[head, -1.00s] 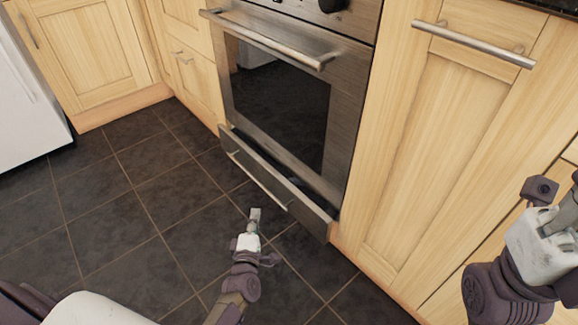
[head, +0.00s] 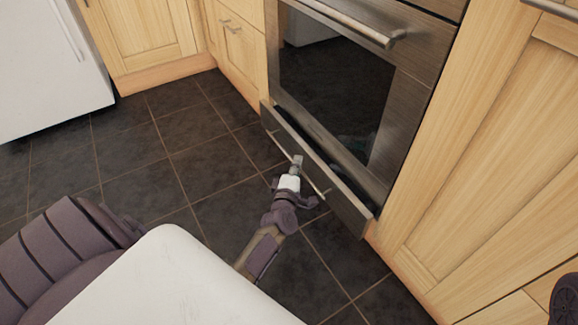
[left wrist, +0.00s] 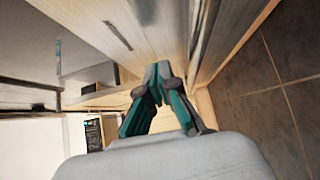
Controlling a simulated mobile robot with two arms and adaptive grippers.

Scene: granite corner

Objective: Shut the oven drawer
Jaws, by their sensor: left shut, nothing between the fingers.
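The oven drawer (head: 345,202) is the low steel panel under the oven door. It stands partly open, with a dark gap behind its top edge. Its bar handle (head: 279,145) runs along the front. My left gripper (head: 298,161) is shut and empty, with its tips at the drawer front by the handle. I cannot tell if they touch it. In the left wrist view, the shut fingers (left wrist: 158,75) point ahead between blurred surfaces. My right gripper is not in view; only a bit of dark arm shows at the lower right corner.
The oven door (head: 335,90) above the drawer is closed. Wooden cabinets (head: 490,150) flank the oven. A white appliance (head: 45,65) stands at the far left. The dark tiled floor (head: 120,150) in front is clear.

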